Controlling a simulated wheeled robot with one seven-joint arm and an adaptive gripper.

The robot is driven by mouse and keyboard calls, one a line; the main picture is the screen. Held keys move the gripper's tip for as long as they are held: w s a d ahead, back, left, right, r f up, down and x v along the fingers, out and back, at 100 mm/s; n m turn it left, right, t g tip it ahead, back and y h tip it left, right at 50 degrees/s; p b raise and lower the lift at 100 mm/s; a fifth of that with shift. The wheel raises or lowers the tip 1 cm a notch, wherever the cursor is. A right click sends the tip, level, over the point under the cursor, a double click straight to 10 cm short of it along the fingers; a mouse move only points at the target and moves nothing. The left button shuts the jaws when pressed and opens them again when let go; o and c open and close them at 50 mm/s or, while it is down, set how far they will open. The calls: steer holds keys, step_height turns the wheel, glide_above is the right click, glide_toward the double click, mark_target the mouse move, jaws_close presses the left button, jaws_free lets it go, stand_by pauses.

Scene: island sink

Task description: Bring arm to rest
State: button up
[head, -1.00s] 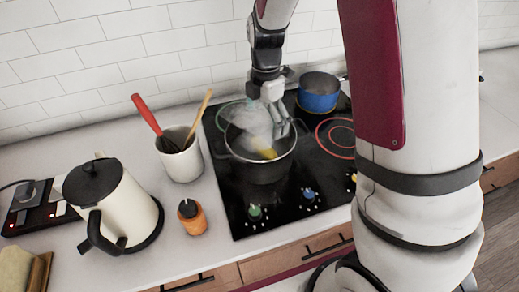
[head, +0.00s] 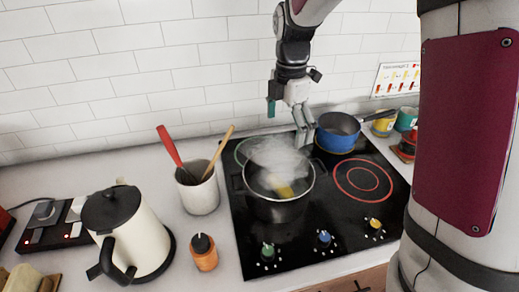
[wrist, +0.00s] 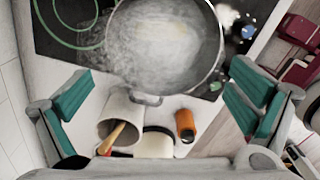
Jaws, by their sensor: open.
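My gripper (head: 304,126) is above the black cooktop (head: 330,238), near the back right of the steaming pot. It is open, with nothing between its fingers; its two teal-padded fingers stand wide apart in the wrist view (wrist: 160,108). The pot (head: 280,208) stands on the cooktop with a yellow thing (head: 286,191) in it, partly veiled by steam. In the wrist view the pot (wrist: 146,98) lies beyond the fingertips. My arm comes down from the top of the head view.
A blue saucepan (head: 335,140) stands right beside my gripper. A utensil crock (head: 200,194), a kettle (head: 128,232) and an orange-brown bottle (head: 204,256) stand left of the cooktop. Yellow and green cups (head: 383,126) stand at the back right. The front right burner (head: 358,180) is clear.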

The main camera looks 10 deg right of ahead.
steer(key=s+r+m+t, duration=0.2)
steer(key=s+r+m, duration=0.3)
steer(key=s+m, duration=0.5)
steer(key=s+r+m+t, duration=0.3)
steer(key=s+r+m, duration=0.3)
steer(key=s+m, duration=0.5)
steer(key=shift+s+r+m+t, duration=0.3)
steer(key=shift+s, duration=0.9)
steer(key=shift+a, duration=0.1)
